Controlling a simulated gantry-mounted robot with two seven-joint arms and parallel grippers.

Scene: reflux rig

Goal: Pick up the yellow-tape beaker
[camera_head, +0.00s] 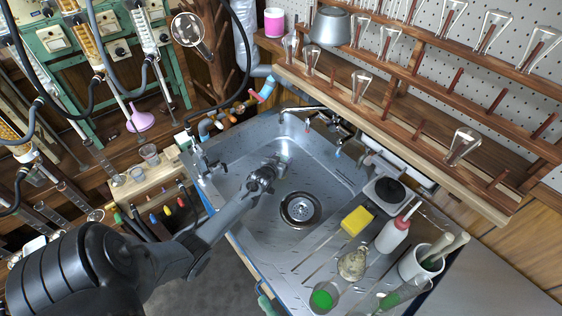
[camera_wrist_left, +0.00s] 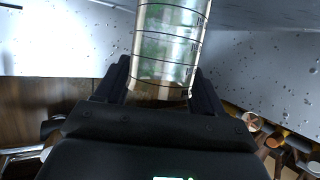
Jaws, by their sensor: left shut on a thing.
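My left gripper (camera_head: 275,165) reaches over the metal sink basin. In the left wrist view its fingers (camera_wrist_left: 165,88) are shut on a clear glass beaker (camera_wrist_left: 170,45) with dark marking lines. The beaker's lower part, with a brownish tint, sits between the fingers, and its far end runs out of the top of that view. I cannot make out yellow tape on it. In the head view the gripper and small size make the beaker hard to see. My right gripper is not in view.
The sink (camera_head: 255,205) has a drain (camera_head: 300,209) and taps around its rim. A yellow sponge (camera_head: 356,220), a wash bottle (camera_head: 394,235) and a white mortar (camera_head: 420,263) stand at the right. Small beakers (camera_head: 150,154) stand on a wooden ledge at the left. A glassware rack (camera_head: 400,110) is behind.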

